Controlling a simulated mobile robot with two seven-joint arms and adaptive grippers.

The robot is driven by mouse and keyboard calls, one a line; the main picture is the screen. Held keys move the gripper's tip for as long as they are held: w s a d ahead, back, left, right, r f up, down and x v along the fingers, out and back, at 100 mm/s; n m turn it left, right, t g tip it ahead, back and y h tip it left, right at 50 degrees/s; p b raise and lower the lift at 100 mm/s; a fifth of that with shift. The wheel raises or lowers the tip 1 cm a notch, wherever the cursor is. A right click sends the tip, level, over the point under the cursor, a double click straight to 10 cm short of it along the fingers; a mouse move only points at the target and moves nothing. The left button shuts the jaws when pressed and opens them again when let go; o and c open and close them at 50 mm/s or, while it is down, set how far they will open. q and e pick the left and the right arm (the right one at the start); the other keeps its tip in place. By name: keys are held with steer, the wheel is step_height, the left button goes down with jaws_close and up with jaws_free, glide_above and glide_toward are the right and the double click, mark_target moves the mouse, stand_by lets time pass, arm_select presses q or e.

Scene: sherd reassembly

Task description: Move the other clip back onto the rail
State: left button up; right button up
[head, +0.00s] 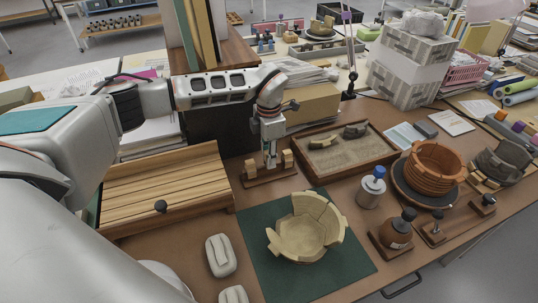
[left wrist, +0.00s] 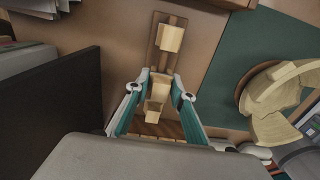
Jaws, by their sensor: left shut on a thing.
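The rail (head: 270,178) is a low dark wooden strip on the table, left of the tray. A pale wooden block stands near its left end (head: 250,168) and another near its right end (head: 288,158); I cannot tell if these are clips or fixed parts. My left gripper (head: 270,163) points down over the middle of the rail. In the left wrist view, the gripper (left wrist: 159,80) is shut on a pale wooden clip (left wrist: 160,87), with the rail (left wrist: 163,57) below. Whether the clip touches the rail is unclear. My right gripper is not in view.
A partly rebuilt pale bowl (head: 305,232) sits on a green mat (head: 262,270) in front. A slatted wooden board (head: 165,185) lies left, a sherd tray (head: 345,168) right. A blue-capped bottle (head: 371,190) stands by the mat. Boxes (head: 305,105) stand behind.

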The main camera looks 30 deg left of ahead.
arm_select(q)
steer(key=shift+f, duration=1)
stand_by(1.7)
steer(key=o, duration=0.8)
steer(key=shift+o, duration=0.2)
steer(key=shift+r, duration=0.1)
step_height(320, 180, up, 12)
steer(key=shift+f, duration=0.1)
stand_by(0.4)
